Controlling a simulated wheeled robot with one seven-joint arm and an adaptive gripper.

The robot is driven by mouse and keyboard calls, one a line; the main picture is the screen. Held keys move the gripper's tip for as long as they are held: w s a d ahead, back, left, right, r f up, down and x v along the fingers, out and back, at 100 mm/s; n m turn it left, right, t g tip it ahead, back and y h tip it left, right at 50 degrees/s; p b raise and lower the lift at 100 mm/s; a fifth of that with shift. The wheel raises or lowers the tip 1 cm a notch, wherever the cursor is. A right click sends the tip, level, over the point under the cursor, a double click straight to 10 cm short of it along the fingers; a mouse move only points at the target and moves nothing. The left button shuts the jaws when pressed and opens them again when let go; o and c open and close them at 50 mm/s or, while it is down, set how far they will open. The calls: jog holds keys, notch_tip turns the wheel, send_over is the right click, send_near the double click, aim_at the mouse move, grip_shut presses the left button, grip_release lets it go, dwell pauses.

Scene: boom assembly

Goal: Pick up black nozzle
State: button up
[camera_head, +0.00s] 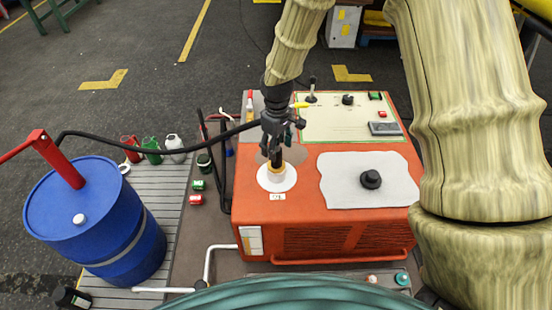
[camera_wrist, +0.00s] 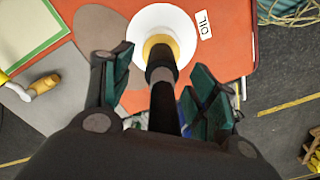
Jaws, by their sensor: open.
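The black nozzle (camera_head: 276,158) stands nearly upright in the yellow-rimmed oil filler (camera_head: 274,168) on the orange machine. In the wrist view the nozzle (camera_wrist: 163,73) points into the filler (camera_wrist: 160,45), inside a white disc by an "OIL" label. My gripper (camera_head: 277,146) is above the filler. In the wrist view its green-padded fingers (camera_wrist: 162,82) are open, one on each side of the nozzle, with gaps visible. My gripper hides the nozzle's upper part in the head view.
A black hose (camera_head: 165,144) runs from the red pump (camera_head: 57,158) on the blue drum (camera_head: 95,220) to the nozzle area. A black cap (camera_head: 371,179) lies on a white cloth (camera_head: 340,190) to the right. A control panel (camera_head: 345,118) with a lever is behind.

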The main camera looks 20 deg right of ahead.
jog(key=shift+s+f+p, duration=0.1)
jog(key=shift+f+p, duration=0.25)
jog(key=shift+f, duration=1.15)
grip_shut()
jog(key=shift+r, duration=0.1)
